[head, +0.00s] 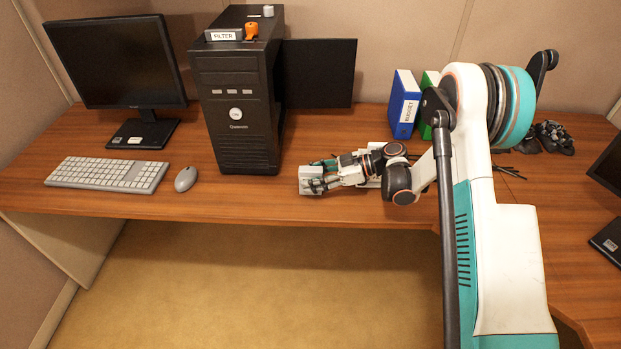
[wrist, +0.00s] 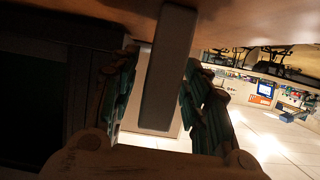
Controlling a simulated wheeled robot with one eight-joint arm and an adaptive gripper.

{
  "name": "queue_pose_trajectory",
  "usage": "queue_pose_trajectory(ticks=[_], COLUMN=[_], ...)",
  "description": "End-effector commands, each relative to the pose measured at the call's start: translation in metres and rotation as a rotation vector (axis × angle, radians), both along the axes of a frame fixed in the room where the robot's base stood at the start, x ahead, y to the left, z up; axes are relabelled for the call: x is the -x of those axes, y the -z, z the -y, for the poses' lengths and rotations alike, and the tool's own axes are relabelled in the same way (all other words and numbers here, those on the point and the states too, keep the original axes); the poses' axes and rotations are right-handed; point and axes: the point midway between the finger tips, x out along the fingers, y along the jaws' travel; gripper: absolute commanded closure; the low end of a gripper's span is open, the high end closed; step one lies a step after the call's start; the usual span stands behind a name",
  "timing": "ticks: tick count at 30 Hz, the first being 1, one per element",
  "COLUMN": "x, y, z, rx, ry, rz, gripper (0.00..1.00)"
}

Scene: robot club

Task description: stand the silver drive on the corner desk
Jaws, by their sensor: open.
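The silver drive (head: 311,181) is a small pale grey block on the wooden corner desk (head: 250,197), near its front edge and right of the black computer tower. My gripper (head: 322,174) reaches low over the desk from the right, with its fingers around the drive. In the wrist view the drive (wrist: 167,75) shows as a long grey slab between my open fingers (wrist: 160,80); its end meets the desk surface (wrist: 115,12) at the top of the picture. Whether the fingers touch its sides I cannot tell.
The black tower (head: 237,110) stands left of my gripper, with a FILTER box (head: 223,35) and an orange item (head: 251,30) on top. Blue (head: 403,104) and green (head: 428,92) binders stand behind. A mouse (head: 186,178) and keyboard (head: 108,174) lie further left.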

Motion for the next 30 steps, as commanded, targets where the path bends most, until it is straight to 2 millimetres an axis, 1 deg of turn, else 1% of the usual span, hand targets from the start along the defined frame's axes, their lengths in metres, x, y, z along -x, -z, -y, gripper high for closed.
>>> queue_pose_trajectory(ticks=[1,5,9,12,15,18,21,26,29,30], x=[-0.001,0.0,0.001,0.002,0.003,0.003,0.004,0.004,0.003,0.003], y=[-0.005,-0.015,-0.026,-0.031,-0.036,-0.038,-0.04,-0.041,-0.049,-0.055], z=[0.008,0.032,0.06,0.077,0.091,0.1,0.105,0.107,0.106,0.105], rx=[0.0,0.0,0.0,0.0,0.0,0.0,0.0,0.003,0.019,0.032], ry=[0.004,0.005,0.005,0.005,0.004,0.003,0.001,0.004,0.019,0.03], rz=[0.0,0.0,0.0,0.001,-0.001,0.0,-0.001,-0.004,-0.023,-0.039], gripper=[0.57,0.57,0.57,0.57,0.57,0.57,0.57,0.57,0.57,0.57])
